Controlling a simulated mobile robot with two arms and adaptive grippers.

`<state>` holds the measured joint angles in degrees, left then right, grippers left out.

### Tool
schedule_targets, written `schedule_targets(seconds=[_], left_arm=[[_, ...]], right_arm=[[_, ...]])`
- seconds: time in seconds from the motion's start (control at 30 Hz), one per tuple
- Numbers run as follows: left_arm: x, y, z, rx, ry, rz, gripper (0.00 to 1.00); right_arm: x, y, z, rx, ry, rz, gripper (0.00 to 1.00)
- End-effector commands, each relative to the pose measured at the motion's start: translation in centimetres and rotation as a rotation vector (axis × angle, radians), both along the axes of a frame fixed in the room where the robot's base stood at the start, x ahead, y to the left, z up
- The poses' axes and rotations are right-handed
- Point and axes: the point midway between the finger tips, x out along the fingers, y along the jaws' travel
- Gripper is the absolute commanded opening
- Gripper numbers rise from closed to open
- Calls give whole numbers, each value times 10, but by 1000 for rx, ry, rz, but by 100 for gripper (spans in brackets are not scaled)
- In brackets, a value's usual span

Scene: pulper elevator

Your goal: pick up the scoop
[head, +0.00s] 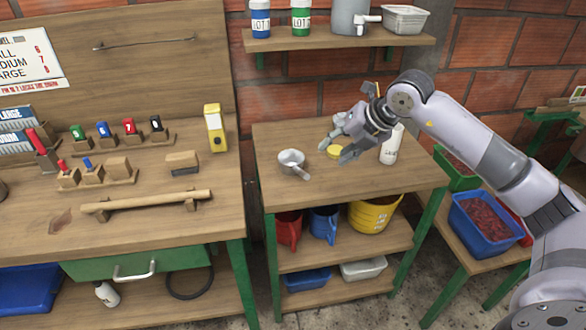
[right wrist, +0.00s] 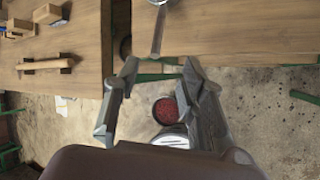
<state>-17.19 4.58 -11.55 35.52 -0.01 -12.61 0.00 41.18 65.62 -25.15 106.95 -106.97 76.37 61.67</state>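The scoop (head: 291,160) is a small grey metal cup with a short straight handle. It rests upright on the small wooden table (head: 270,140), its handle pointing toward the lower right in the head view. In the right wrist view the scoop's handle (right wrist: 157,35) shows at the top centre, and most of its cup is cut off. My right gripper (head: 336,148) is open and empty, above the table to the right of the scoop. In the right wrist view its spread fingertips (right wrist: 160,68) lie below the handle end, apart from it. My left gripper is not in view.
A shelf (head: 330,42) with containers hangs above. A workbench (head: 210,228) with tools stands left, across a narrow gap. The table's front left is clear.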

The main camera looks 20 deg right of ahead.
Motion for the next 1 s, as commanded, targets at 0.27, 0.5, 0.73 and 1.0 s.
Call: schedule_targets(seconds=[0.27, 0.5, 0.73, 1.0], left_arm=[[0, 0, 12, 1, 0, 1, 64], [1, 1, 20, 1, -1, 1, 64], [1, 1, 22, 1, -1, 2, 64], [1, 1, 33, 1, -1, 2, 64]], right_arm=[[30, 13, -43, 3, 6, 1, 38], [56, 24, -81, 2, 3, 1, 38], [65, 27, -96, 1, 2, 2, 38], [88, 37, -123, 2, 3, 2, 38]])
